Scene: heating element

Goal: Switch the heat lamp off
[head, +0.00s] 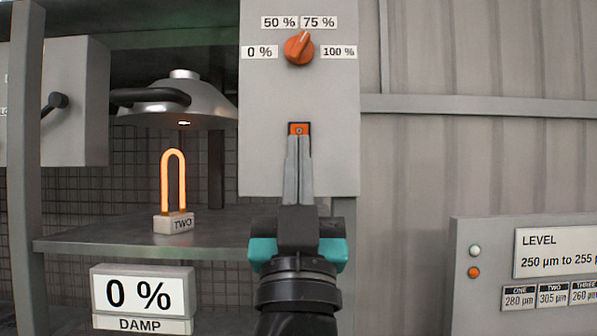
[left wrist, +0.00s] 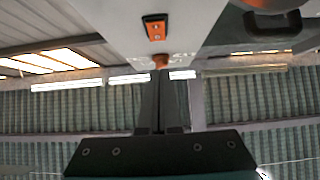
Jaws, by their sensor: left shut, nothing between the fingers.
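The heat lamp (head: 184,103) is a grey metal shade under the shelf, with a small orange glow beneath it. The orange switch (head: 299,128) sits in a dark frame on the grey panel (head: 258,120); it also shows in the left wrist view (left wrist: 155,28). An orange dial (head: 299,47) above it points up, between the 50 % and 75 % labels. My left gripper (head: 299,140) is shut and empty, its fingertips at the lower edge of the switch in the head view. Whether they touch it I cannot tell. My right gripper is not in view.
A glowing orange heating element (head: 173,180) stands on a block marked TWO, on the shelf (head: 100,243) under the lamp. A 0 % DAMP display (head: 143,294) is at lower left. A LEVEL panel (head: 480,235) is at right. A lever box (head: 75,100) is at left.

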